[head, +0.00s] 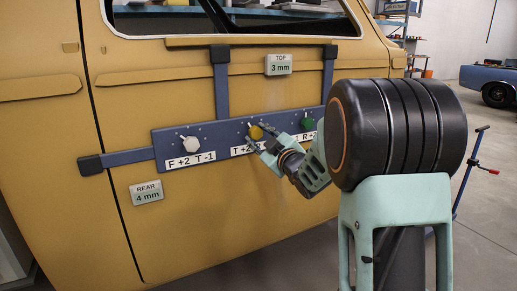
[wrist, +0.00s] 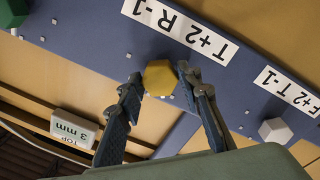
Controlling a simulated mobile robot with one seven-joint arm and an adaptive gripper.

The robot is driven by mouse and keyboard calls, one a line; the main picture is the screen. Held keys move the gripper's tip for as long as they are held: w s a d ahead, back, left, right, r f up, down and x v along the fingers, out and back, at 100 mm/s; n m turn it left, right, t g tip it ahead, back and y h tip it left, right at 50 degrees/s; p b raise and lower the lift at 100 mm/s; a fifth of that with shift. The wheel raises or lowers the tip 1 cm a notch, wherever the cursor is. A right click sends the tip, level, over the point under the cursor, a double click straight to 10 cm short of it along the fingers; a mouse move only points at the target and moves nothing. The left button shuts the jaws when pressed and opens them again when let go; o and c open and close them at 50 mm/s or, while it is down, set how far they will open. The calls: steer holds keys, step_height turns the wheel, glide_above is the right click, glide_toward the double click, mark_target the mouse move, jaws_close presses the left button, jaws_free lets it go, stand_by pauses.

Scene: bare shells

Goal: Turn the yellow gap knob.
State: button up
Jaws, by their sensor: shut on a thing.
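The yellow knob (head: 256,132) sits in the middle of a blue bar (head: 222,135) fixed across the ochre door. In the wrist view the yellow knob (wrist: 159,78) shows as a faceted block between my two fingers. My gripper (head: 263,140) reaches it from the lower right, and in the wrist view my gripper (wrist: 160,82) has one finger on each side of it, shut on it. A label (wrist: 180,28) reading T+2 R-1 lies beside it. The knob's pointer is partly hidden.
A white knob (head: 188,143) is left of the yellow one and a green knob (head: 307,124) is right of it, close to my arm. Tags on the door read TOP 3 mm (head: 278,65) and REAR 4 mm (head: 146,193). A blue stand (head: 468,172) is at the right.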

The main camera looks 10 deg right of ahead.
steer(key=shift+f+n+b, duration=0.1)
steer(key=shift+n+b, duration=1.1)
steer(key=shift+b, duration=0.1)
steer(key=o, duration=1.2)
steer(key=shift+c, duration=0.2)
steer(key=v, duration=1.2)
steer(key=shift+d, duration=0.1)
